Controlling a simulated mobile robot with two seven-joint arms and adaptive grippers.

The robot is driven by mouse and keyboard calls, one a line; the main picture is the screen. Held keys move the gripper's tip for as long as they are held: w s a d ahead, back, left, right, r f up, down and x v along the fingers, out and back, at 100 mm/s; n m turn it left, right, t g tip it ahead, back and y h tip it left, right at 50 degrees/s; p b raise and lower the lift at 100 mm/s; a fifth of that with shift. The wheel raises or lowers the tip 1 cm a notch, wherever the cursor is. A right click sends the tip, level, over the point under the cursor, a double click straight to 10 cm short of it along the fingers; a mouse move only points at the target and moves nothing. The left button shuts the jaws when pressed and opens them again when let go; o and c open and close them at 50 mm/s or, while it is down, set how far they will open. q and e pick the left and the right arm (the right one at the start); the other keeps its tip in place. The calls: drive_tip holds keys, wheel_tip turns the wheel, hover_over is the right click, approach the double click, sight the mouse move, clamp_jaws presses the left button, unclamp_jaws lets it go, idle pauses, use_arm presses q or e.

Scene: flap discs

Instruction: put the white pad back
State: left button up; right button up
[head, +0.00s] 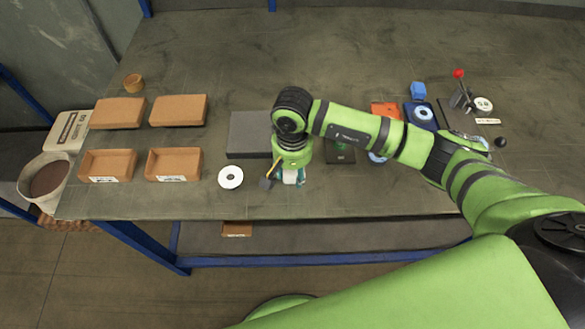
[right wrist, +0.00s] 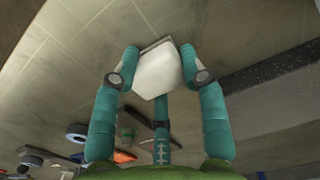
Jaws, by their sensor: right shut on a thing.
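My right gripper (head: 291,180) is low over the front middle of the table. In the right wrist view its teal fingers (right wrist: 160,78) are closed on a white pad (right wrist: 158,72), a pale block with a greyish far edge. In the head view the gripper mostly hides the pad, and only a pale patch shows between the fingers. I cannot tell whether the pad touches the table. A white disc with a dark centre hole (head: 230,177) lies flat on the table to the left of the gripper. My left gripper is not in view.
A small tool with a dark head (head: 266,183) is close beside the gripper. A dark grey slab (head: 246,137) lies behind. Brown trays (head: 108,166) stand left. An orange item (head: 386,111) and a blue holder (head: 421,116) stand right. The table's front edge is near.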

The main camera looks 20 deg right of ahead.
sight(292, 172)
drive_tip(key=shift+f+b, duration=0.2)
drive_tip(key=shift+b, duration=0.1)
drive_tip(key=o, duration=1)
drive_tip(key=shift+r, duration=0.1)
drive_tip(key=shift+r+p, duration=0.2)
drive_tip(key=shift+p, duration=0.2)
drive_tip(key=shift+w+r+b, duration=0.1)
drive_tip(key=shift+r+b, duration=0.25)
wheel_tip(292, 172, up, 11)
drive_tip(key=b, duration=0.3)
drive_tip(key=shift+r+b, duration=0.15)
drive_tip(key=shift+b, duration=0.25)
